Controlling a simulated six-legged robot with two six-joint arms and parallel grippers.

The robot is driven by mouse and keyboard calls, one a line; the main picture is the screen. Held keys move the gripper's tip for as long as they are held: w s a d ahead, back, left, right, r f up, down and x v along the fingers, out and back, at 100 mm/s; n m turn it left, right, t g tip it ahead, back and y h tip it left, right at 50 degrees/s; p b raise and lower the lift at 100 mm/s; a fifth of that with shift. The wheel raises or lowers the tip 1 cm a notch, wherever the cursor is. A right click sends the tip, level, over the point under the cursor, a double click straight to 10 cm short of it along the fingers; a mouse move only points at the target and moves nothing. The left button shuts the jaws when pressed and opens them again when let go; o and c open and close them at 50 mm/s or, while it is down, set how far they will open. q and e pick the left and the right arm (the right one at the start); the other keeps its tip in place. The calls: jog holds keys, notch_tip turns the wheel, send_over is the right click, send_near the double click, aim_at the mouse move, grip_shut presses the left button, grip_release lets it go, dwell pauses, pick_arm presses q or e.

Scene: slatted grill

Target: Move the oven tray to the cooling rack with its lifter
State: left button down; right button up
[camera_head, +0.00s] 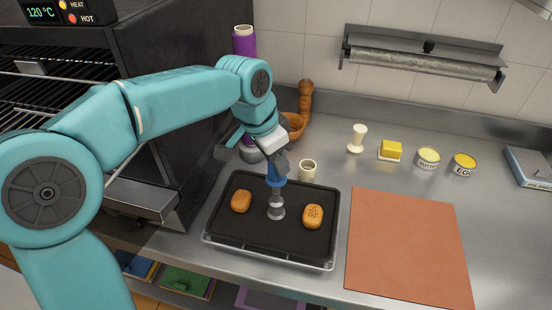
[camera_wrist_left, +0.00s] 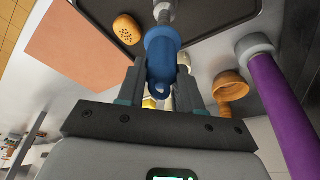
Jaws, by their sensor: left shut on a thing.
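The dark oven tray (camera_head: 255,233) lies on the steel counter in the middle of the head view, with two brown buns (camera_head: 241,201) (camera_head: 312,216) on it. A pale metal edge shows along its front and right side; I cannot tell whether this is the cooling rack beneath. My left gripper (camera_head: 277,165) is shut on the blue handle of the lifter (camera_head: 276,180), above the tray. The lifter stands upright, its round metal foot at the tray's middle between the buns. In the left wrist view, the blue handle (camera_wrist_left: 162,50) sits between the fingers. My right gripper is not in view.
The oven (camera_head: 165,80) stands open at left. A reddish-brown mat (camera_head: 408,245) lies right of the tray. A cream cup (camera_head: 308,169), wooden mill (camera_head: 305,100), purple-handled tool (camera_head: 244,42), butter (camera_head: 390,150) and tins (camera_head: 428,157) stand behind.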

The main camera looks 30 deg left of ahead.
pick_arm(q)
jog(key=shift+n, duration=0.3)
jog(key=shift+n+y, duration=0.5)
jog(key=shift+n, duration=1.1)
jog(key=shift+n+y+b, duration=0.3)
jog(key=shift+n+b, duration=0.15)
jog(key=shift+n, duration=1.05)
jog(key=n+y, duration=0.1)
jog(key=n, duration=0.1)
jog(key=shift+n, duration=0.7)
